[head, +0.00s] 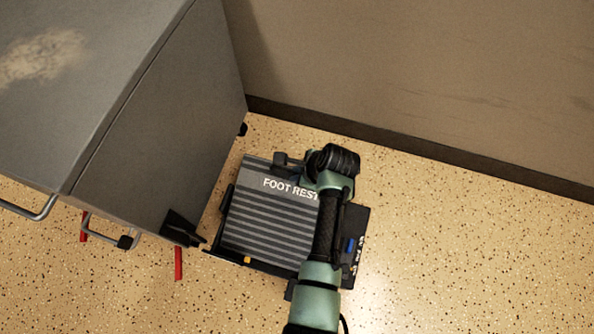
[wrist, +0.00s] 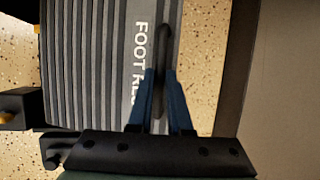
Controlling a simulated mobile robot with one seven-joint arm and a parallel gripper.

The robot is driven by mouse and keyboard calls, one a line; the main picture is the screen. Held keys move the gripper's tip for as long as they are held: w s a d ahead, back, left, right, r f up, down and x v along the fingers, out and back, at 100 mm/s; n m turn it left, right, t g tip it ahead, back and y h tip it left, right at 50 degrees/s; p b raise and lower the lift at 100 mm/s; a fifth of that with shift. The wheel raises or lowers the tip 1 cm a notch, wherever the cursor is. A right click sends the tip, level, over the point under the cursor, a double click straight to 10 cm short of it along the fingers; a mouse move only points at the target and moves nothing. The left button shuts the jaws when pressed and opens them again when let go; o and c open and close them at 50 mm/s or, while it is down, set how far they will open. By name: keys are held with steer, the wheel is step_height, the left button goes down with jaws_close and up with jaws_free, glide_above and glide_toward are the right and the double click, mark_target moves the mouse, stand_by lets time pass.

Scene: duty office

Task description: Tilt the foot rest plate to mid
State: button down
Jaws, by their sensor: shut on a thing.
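The foot rest stands on the floor, its grey ribbed plate (head: 262,222) lettered "FOOT REST" near the far edge. The plate also fills the left of the wrist view (wrist: 85,65). A dark bar-shaped handle (wrist: 163,38) runs along the lettered edge. My gripper (wrist: 160,78) has its blue fingers closed together on this handle. In the head view my arm covers the plate's right part, and the fingers are mostly hidden behind the wrist. A dark side panel (head: 351,262) with a blue marker (head: 350,245) and small white marks lies right of the plate. I cannot tell the exact tilt.
A grey cabinet (head: 150,130) stands close to the left of the foot rest. A beige wall (head: 430,80) with a dark skirting (head: 420,148) runs behind. Red legs (head: 178,263) show under the cabinet's edge. Speckled floor (head: 460,260) is clear to the right.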

steer(key=shift+w+d+f+g, duration=0.25)
steer(key=shift+w+f+g, duration=0.15)
steer(key=shift+w+f, duration=0.15)
steer(key=shift+w+d+f, duration=0.15)
steer(key=shift+w+f, duration=0.2)
steer(key=shift+f, duration=0.05)
steer(key=c, duration=0.8)
jaws_free()
steer(key=shift+c, duration=0.2)
steer(key=p+v, duration=0.9)
steer(key=v, duration=0.4)
steer(key=shift+p, duration=0.35)
steer(key=shift+d, duration=0.1)
